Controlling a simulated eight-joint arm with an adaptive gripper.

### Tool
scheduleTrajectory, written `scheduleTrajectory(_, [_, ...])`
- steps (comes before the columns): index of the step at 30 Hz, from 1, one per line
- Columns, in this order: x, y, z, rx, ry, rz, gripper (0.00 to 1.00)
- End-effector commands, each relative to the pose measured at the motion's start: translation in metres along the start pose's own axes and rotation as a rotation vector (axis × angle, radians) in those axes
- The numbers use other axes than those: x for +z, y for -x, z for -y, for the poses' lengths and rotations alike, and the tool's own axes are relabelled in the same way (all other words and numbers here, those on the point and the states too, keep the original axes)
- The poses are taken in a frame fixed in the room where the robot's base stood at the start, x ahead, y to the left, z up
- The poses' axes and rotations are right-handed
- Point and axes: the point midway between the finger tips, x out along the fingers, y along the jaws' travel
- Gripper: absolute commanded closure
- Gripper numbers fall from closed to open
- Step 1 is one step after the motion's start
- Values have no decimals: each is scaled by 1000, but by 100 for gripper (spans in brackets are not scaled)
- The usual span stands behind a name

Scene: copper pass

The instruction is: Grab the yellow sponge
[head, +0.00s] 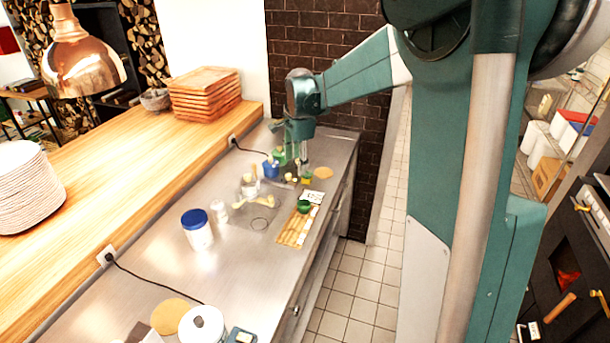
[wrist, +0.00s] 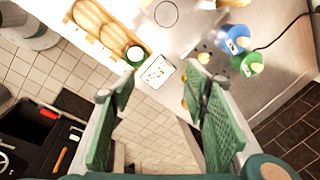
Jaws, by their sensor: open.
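My gripper (wrist: 162,74) is open and empty in the wrist view, its two green fingers spread apart above the counter edge. In the head view my gripper (head: 293,160) hangs over the far part of the steel counter. A small yellow-green block (head: 307,180), which looks like the sponge, sits just below it, partly hidden by it. In the wrist view only a small yellow-orange sliver (wrist: 184,103) shows beside the right finger; I cannot tell if it is the sponge. Most of that spot is hidden by the finger.
Blue (wrist: 234,38) and green (wrist: 247,64) containers stand close to the right finger. A blue-lidded tub (head: 197,232) stands nearer. The tiled aisle is clear.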

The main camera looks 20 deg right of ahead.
Motion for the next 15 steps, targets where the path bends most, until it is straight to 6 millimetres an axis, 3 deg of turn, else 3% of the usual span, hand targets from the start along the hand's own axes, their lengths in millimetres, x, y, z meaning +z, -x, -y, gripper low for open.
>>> scheduleTrajectory(15, [-47, -53, 64, 91, -342, -6, 55])
